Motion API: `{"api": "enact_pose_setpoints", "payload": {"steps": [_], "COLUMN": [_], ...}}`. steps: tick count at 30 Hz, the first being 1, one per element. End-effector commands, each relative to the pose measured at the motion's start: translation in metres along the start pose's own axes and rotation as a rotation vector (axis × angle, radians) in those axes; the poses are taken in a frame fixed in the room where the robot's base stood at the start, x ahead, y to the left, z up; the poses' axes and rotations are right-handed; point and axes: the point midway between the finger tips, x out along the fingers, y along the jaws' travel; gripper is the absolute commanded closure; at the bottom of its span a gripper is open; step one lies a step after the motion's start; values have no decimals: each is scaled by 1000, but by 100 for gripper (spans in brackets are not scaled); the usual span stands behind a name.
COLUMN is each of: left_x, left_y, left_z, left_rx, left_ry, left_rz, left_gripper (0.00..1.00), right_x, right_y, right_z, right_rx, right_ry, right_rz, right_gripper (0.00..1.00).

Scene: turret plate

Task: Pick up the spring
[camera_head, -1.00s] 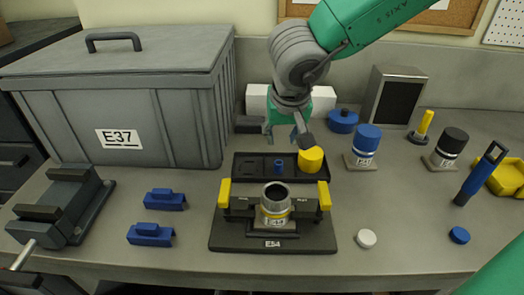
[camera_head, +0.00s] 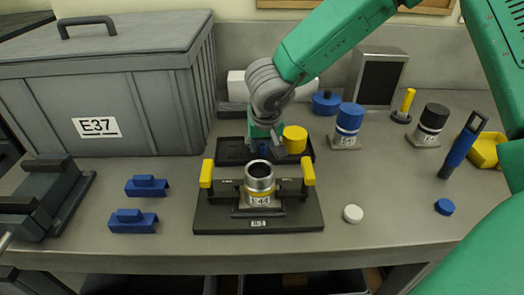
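A black tray (camera_head: 232,150) lies at the back middle of the bench. A small blue cylindrical piece (camera_head: 262,147) in it may be the spring; it is too small and too covered to be sure. A yellow cylinder (camera_head: 295,139) stands at the tray's right. My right gripper (camera_head: 265,146) points down over the tray, its fingers apart around or just above the blue piece; I cannot tell whether they touch it. In front stands a black fixture (camera_head: 213,218) with yellow-ended clamps, holding a metal cylinder (camera_head: 258,182). My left gripper is not in view.
A grey lidded bin (camera_head: 150,125) labelled E37 stands at left, a vise (camera_head: 40,205) before it. Two blue blocks (camera_head: 134,221) lie nearby. Blue-topped (camera_head: 347,122) and black-topped (camera_head: 430,122) containers and a dark-faced box (camera_head: 377,80) stand at right.

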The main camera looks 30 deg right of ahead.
Motion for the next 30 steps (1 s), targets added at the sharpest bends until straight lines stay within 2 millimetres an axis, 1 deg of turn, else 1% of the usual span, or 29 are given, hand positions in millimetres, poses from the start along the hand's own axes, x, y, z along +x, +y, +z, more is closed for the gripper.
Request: {"api": "enact_pose_setpoints", "payload": {"steps": [1, 3, 8, 9, 11, 12, 20, 23, 26, 30], "left_x": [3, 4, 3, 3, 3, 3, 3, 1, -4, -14], "left_y": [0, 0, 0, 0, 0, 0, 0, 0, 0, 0], "left_z": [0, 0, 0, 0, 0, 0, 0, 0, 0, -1], "left_rx": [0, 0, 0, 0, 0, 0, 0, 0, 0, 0], "left_ry": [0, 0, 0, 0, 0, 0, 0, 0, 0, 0], "left_rz": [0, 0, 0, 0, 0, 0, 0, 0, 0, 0], "left_gripper": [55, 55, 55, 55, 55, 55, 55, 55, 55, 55], "right_x": [8, 11, 10, 10, 10, 10, 10, 6, -8, -36], "right_y": [0, 0, 0, 0, 0, 0, 0, 0, 0, 0], "right_z": [1, 1, 0, 0, 0, 0, 0, -2, -8, -19], "right_rx": [0, -1, -1, -1, -1, -1, -1, -1, 0, 2], "right_ry": [-1, 0, 2, 2, 1, 1, 1, 2, 4, 5], "right_rz": [0, -1, -2, -2, -2, -2, -2, -2, -2, -4], "right_gripper": [69, 69, 69, 72, 93, 98, 99, 99, 99, 99]}}
